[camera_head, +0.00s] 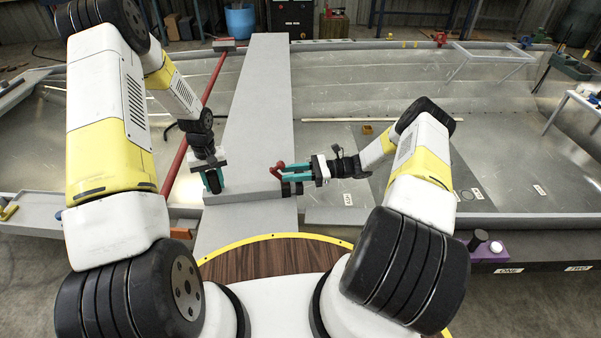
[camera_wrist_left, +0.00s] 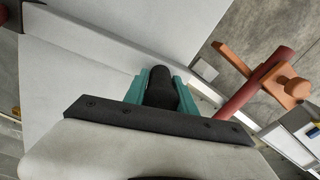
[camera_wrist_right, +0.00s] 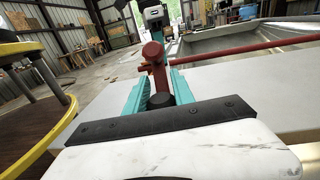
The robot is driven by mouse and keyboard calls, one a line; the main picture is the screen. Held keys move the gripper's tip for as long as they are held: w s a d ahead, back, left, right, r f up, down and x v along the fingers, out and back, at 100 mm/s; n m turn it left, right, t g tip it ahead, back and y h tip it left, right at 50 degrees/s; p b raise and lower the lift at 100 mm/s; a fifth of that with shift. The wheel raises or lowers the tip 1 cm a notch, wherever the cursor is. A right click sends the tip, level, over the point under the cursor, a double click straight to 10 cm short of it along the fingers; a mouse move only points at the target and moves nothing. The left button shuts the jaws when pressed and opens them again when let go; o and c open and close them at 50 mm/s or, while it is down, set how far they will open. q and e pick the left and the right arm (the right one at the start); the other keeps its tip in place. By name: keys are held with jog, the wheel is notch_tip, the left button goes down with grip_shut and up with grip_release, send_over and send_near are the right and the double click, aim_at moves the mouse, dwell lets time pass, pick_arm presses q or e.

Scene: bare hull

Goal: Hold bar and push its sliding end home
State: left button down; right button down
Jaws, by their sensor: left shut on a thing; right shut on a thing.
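A long red bar (camera_head: 212,80) runs diagonally along the left side of the grey plank, partly hidden by my left arm. It also shows in the left wrist view (camera_wrist_left: 247,94), by an orange bracket with a round knob (camera_wrist_left: 291,90). My left gripper (camera_head: 213,180) is shut on a black grip (camera_wrist_left: 160,88) over the plank, to the right of the bar. A short red piece (camera_wrist_right: 155,65) stands just beyond that knob. Whether these parts join the bar is hidden.
The grey plank (camera_head: 258,100) lies lengthwise across the metal hull (camera_head: 380,85). A purple block (camera_head: 488,248) stands on the front ledge at right. A wooden strip (camera_head: 370,120) lies in the hull. The hull floor at right is mostly clear.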

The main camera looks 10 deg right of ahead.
pick_arm(q)
jog(key=shift+d, duration=0.2)
pick_arm(e)
jog(key=c, duration=1.1)
grip_release()
jog(key=shift+a, duration=0.2)
jog(key=shift+o, duration=0.2)
jog(key=shift+d, duration=0.1)
pick_arm(q)
jog(key=shift+a, duration=0.15)
pick_arm(e)
jog(key=d, duration=1.2)
pick_arm(q)
jog(key=c, duration=0.9)
grip_release()
jog(key=shift+c, duration=0.2)
jog(key=shift+r, duration=0.1)
